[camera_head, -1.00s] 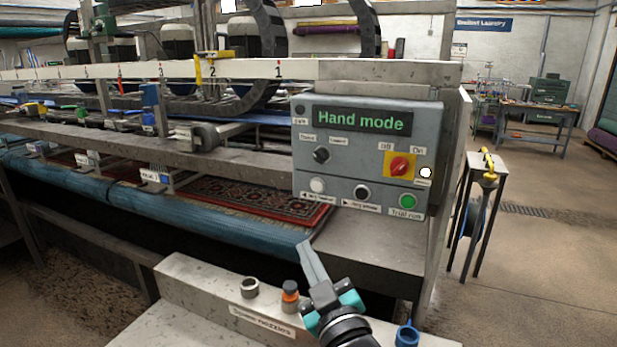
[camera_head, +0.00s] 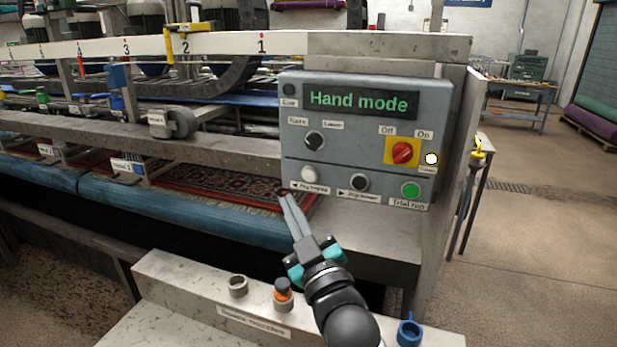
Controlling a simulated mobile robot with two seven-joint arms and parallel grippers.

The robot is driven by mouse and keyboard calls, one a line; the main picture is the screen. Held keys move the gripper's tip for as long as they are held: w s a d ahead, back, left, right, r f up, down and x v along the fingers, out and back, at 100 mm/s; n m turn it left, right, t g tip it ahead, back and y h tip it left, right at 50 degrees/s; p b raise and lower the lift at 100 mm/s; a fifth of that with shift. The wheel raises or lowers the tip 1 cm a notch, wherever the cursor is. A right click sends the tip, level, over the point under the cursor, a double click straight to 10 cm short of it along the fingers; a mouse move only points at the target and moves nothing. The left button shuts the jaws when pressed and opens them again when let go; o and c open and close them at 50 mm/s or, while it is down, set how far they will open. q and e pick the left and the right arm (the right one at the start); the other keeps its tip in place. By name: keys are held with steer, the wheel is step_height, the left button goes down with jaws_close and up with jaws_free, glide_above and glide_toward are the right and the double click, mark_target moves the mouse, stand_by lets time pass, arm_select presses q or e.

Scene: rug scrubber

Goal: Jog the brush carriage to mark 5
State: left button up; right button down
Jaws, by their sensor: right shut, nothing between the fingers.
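The control panel (camera_head: 365,220) is grey, and its display (camera_head: 362,101) reads "Hand mode" in green. Along its bottom row are a white jog button (camera_head: 310,174), a black jog button (camera_head: 360,182) and a green Trial run button (camera_head: 410,190). My right gripper (camera_head: 287,197) is shut and empty. Its tips point up just below the panel's lower left corner, near the white button; I cannot tell the remaining gap. The white mark rail (camera_head: 215,43) shows numbers from 1 leftward. The brush carriage (camera_head: 230,92) stands behind it; its exact mark is unclear. My left gripper is not in view.
A black knob (camera_head: 314,140) and a red switch (camera_head: 402,152) on a yellow plate sit above the buttons. A patterned rug (camera_head: 225,185) lies in the machine.

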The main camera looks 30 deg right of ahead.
mark_target(309, 175)
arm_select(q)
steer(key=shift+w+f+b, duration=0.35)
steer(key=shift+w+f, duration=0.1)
arm_select(e)
steer(key=w+d, duration=0.4)
steer(key=d, duration=0.1)
steer(key=shift+w+d, duration=0.15)
steer(key=shift+w, duration=0.25)
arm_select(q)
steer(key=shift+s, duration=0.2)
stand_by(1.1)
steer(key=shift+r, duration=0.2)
arm_select(e)
steer(key=shift+w+d, duration=0.25)
steer(key=shift+d, duration=0.05)
